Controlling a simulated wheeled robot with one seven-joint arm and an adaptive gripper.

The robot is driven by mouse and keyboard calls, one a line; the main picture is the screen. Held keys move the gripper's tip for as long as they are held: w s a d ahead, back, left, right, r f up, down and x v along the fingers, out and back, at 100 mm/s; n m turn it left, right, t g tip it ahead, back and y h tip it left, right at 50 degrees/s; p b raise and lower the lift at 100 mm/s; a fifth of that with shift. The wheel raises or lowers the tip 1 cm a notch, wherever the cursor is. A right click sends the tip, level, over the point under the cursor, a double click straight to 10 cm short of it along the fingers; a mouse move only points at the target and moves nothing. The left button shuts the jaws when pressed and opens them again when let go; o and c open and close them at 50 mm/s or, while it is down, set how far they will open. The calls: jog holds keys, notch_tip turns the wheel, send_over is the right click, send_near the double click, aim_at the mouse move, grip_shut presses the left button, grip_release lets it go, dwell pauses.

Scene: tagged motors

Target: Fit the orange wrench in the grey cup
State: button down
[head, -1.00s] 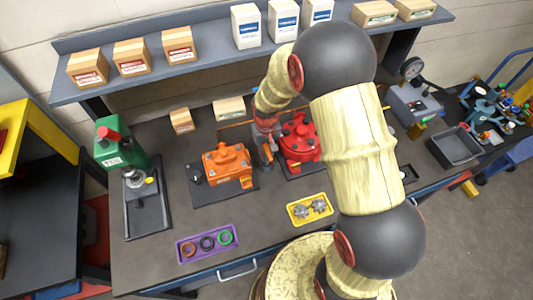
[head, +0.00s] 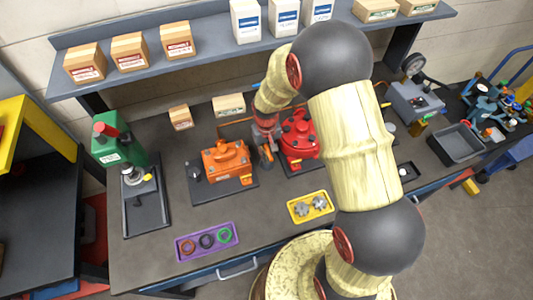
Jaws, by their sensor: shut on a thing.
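My gripper (head: 266,160) points down between the orange motor (head: 227,160) and the red motor (head: 300,137) on the workbench. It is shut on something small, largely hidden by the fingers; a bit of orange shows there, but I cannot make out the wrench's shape. A small grey round thing (head: 390,128), possibly the grey cup, shows just right of my arm, partly hidden by it. My gripper is well to the left of it.
The orange motor sits on a dark plate. A yellow tray (head: 293,216) with gears and a purple tray (head: 181,253) with rings lie at the front. A green press (head: 128,140) stands left and a grey bin (head: 443,158) right. A shelf (head: 205,62) with boxes runs behind.

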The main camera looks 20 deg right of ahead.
aim_at(266, 147)
jog(key=shift+f, duration=0.3)
jog(key=c, duration=1.8)
grip_release()
jog(key=shift+r+p, duration=1.75)
jog(key=shift+r, duration=1.3)
notch_tip(266, 147, up, 12)
jog(key=shift+f, duration=0.1)
